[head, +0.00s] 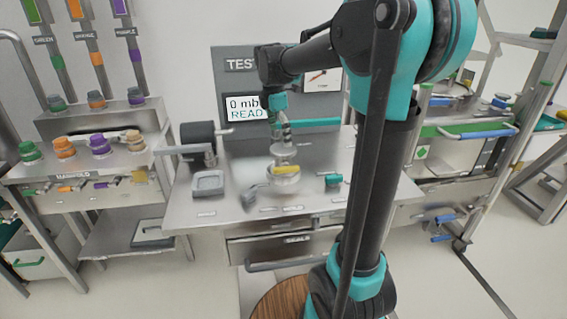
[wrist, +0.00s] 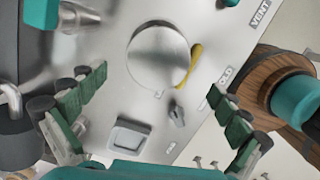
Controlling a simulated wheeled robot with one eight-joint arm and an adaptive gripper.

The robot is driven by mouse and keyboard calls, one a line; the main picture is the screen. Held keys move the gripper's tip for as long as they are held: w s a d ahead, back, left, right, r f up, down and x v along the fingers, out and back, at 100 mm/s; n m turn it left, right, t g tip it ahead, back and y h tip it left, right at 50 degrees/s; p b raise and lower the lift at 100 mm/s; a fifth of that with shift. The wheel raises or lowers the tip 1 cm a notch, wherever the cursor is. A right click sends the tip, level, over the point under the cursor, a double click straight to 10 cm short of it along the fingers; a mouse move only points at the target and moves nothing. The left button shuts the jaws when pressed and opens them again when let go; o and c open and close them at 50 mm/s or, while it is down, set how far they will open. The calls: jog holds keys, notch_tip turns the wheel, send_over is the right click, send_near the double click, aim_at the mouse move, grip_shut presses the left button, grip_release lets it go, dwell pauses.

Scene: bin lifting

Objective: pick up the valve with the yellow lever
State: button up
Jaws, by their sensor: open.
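The valve (head: 284,154) is a silvery, rounded metal body upright on the grey bench, with a yellow lever (head: 287,169) low on its front. In the wrist view the valve (wrist: 156,55) shows from above as a round metal disc, with the yellow lever (wrist: 190,66) along its right edge. My gripper (head: 275,112) points down above the valve. In the wrist view my gripper (wrist: 158,88) is open and empty, its green fingers wide apart, left and right. The valve lies beyond the fingertips, towards the picture's top. Contact cannot be made out.
The steel bench (head: 225,218) holds a square grey tray (head: 208,184) and a dark clamp-like piece (head: 196,135) on the left. A small teal part (head: 333,180) stands to the right. A test panel (head: 232,65) rises behind. A manifold rack (head: 90,178) stands at far left.

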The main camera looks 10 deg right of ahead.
aim_at(283, 148)
jog(key=f, duration=0.4)
jog(key=shift+w+d+f, duration=0.1)
jog(key=shift+w+d, duration=0.15)
jog(key=shift+d, duration=0.1)
jog(key=c, duration=1.9)
